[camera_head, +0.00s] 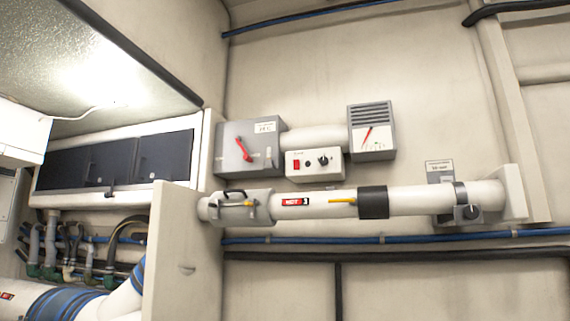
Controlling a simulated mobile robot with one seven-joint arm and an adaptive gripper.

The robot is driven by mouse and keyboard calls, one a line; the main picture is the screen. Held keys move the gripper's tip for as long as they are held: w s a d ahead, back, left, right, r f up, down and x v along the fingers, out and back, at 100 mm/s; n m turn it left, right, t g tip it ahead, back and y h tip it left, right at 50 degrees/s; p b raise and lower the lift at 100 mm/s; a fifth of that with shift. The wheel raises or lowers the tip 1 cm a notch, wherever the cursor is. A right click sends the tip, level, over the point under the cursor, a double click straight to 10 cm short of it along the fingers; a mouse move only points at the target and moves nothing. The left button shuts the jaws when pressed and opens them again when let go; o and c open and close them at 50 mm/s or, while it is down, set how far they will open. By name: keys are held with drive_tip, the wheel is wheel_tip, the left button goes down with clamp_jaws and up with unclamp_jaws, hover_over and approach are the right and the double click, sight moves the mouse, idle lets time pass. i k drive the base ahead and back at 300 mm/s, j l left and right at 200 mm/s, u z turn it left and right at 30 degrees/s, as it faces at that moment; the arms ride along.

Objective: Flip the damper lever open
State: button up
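A grey box (249,162) on the back wall carries a red lever (243,149), tilted with its upper end to the left. Below it runs a thick white pipe (415,199) with a red "HOT" label (295,202). A grey clamp-like housing (243,209) with a dark handle sits at the pipe's left end. I cannot tell which lever is the damper lever. My gripper is not in view.
A white control box (314,163) with a red switch and knob, and a gauge (371,132), sit above the pipe. A pale upright panel (180,255) stands at the left. Dark-fronted lockers (115,162) and hoses lie beyond it. The wall below the pipe is mostly clear.

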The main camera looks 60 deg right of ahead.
sight(236, 139)
drive_tip(key=z, duration=1.5)
